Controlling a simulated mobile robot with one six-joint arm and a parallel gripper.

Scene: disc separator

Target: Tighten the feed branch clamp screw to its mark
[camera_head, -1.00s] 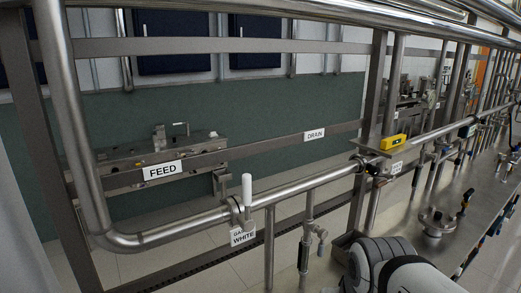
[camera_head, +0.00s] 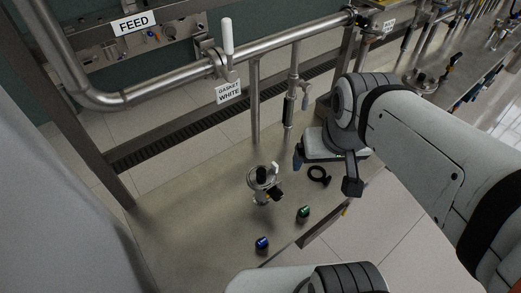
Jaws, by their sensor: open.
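A FEED sign (camera_head: 134,23) hangs at the upper left, and a steel pipe (camera_head: 150,92) runs below it. On this pipe sits a clamp (camera_head: 217,66) with an upright white handle (camera_head: 227,37). A tag reading GASKET WHITE (camera_head: 229,92) hangs under it. I cannot make out a screw mark. My gripper (camera_head: 325,172) is open, low over the steel bench, right of and below the clamp and apart from it. A black ring (camera_head: 319,174) shows between its fingers, seemingly lying on the bench; whether they touch it is unclear.
The steel bench (camera_head: 180,215) carries a small steel fitting (camera_head: 262,180) with a black knob and a white lever, a green-topped piece (camera_head: 303,213) and a blue-topped piece (camera_head: 262,243). A vertical pipe with a valve (camera_head: 290,100) rises behind. The bench's left part is clear.

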